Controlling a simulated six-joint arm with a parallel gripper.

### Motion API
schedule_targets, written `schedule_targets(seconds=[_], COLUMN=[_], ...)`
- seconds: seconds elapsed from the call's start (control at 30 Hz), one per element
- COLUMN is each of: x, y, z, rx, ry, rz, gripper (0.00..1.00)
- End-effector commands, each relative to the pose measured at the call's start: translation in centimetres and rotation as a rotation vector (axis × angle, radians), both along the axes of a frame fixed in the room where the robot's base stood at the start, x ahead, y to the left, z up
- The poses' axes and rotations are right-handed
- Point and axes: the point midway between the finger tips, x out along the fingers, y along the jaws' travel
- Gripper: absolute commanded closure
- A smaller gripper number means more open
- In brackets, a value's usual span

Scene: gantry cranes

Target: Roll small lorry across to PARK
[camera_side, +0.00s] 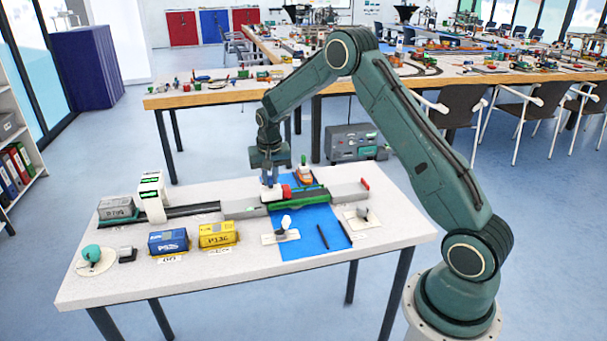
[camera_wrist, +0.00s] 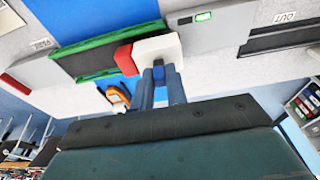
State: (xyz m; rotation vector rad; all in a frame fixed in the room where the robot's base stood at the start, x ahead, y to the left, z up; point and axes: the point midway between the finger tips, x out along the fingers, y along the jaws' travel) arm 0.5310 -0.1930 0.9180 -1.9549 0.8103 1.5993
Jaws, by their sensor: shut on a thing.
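The small lorry (camera_wrist: 157,50) has a white body and a red front; it also shows in the side view (camera_side: 272,193). It stands where a grey road section (camera_side: 240,207) meets a green-edged dark deck (camera_wrist: 90,58), its red end over the deck. My gripper (camera_side: 269,183) comes down from above and is shut on the lorry. In the wrist view the fingers (camera_wrist: 160,82) close around a blue part at its body. A small label (camera_wrist: 40,43) lies beside the far grey section (camera_wrist: 35,72); its lettering is hard to read. A red end stop (camera_side: 365,184) stands at that section's end.
Blue water (camera_side: 305,232) lies under the deck, with an orange boat (camera_side: 304,176) behind it. A white gantry (camera_side: 151,196), a blue container (camera_side: 168,242) and a yellow container (camera_side: 218,234) stand left. Two small levers (camera_side: 284,226) (camera_side: 362,214) and a dark pen-like rod (camera_side: 323,237) are in front.

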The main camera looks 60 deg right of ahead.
Motion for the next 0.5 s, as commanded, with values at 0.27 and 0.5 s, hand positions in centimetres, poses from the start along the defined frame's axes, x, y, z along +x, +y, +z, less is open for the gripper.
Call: schedule_targets(seconds=[0.27, 0.5], x=[-0.6, -1.2], y=[-0.9, -1.4], z=[0.2, 0.2], rx=[-0.002, -0.003], ry=[-0.006, -0.005], rz=[-0.003, -0.002], gripper=[0.98, 0.98])
